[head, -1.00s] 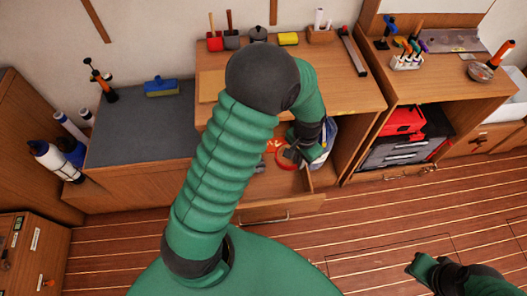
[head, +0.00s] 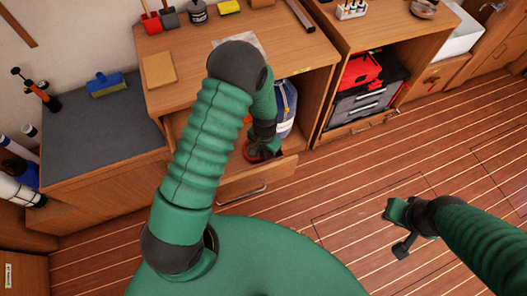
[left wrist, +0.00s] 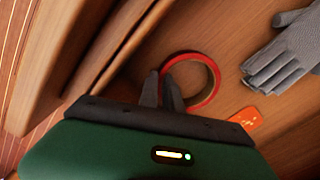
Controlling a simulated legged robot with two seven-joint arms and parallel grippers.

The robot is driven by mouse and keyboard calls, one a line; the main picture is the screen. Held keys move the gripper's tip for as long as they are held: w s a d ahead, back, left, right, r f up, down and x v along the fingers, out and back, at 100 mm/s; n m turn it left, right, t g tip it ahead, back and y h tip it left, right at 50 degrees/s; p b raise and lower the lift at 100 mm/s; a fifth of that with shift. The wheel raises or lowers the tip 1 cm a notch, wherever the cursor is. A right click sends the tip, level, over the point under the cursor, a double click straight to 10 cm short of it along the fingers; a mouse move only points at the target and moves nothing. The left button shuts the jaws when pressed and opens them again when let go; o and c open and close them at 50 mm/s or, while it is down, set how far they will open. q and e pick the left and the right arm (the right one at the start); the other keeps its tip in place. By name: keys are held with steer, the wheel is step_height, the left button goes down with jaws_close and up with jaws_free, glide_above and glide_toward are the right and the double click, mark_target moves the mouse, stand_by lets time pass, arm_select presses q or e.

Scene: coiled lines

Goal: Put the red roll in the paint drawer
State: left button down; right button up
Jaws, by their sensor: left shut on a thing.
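The red roll (head: 259,151) is a red ring, seen at the end of my left arm over the open paint drawer (head: 255,178). My left gripper (left wrist: 162,84) is shut on the ring's left rim. I cannot tell whether the roll touches the floor. In the head view the left hand (head: 262,140) partly hides the roll. My right gripper (head: 396,228) is empty above the deck at right; its finger gap is unclear.
In the left wrist view, a grey glove (left wrist: 285,52) and an orange item (left wrist: 246,118) lie on the drawer floor right of the roll. Drawer walls (left wrist: 95,65) run along the left. A blue-and-white container (head: 286,108) stands behind the left hand. The deck (head: 340,180) is clear.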

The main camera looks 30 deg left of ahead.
arm_select(q)
steer(key=shift+d, duration=0.3)
steer(key=c, duration=2)
jaws_free()
steer(key=o, duration=0.5)
steer(key=shift+c, duration=0.2)
steer(key=shift+a, duration=0.2)
